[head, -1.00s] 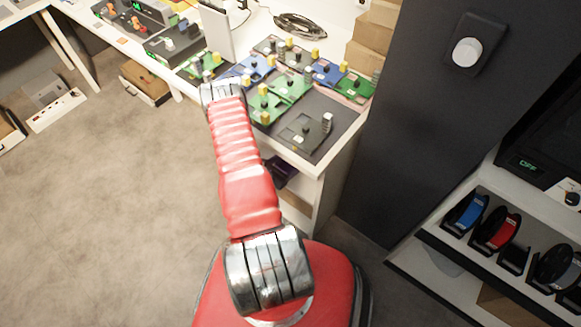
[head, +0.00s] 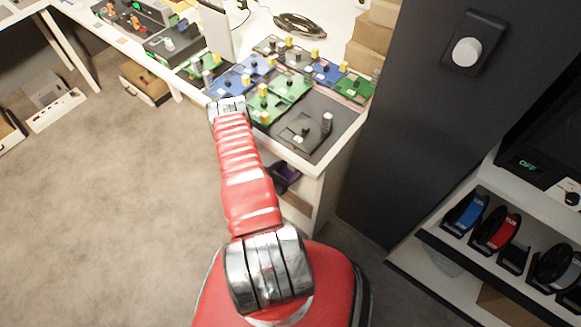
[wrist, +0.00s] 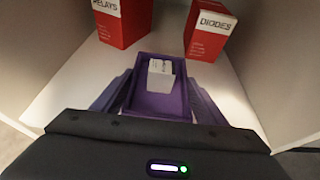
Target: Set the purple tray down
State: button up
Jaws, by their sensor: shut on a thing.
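The purple tray (wrist: 177,103) is in the middle of the wrist view, with a small white box (wrist: 161,75) inside it. My gripper (wrist: 158,92) is shut on the tray, one finger along each side. The tray is over a white shelf board inside a compartment; I cannot tell whether its underside touches the board.
A red box marked RELAYS (wrist: 122,22) stands behind the tray to the left, and a red box marked DIODES (wrist: 208,31) behind to the right. White shelf board (wrist: 75,82) is bare at both sides. Pale walls close in the compartment.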

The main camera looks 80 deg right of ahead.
jog(key=shift+f, duration=0.1)
jog(key=o, duration=1.1)
jog(key=shift+c, duration=0.2)
jog(key=v, duration=1.2)
jog(key=shift+d, duration=0.1)
jog(key=shift+w, duration=0.1)
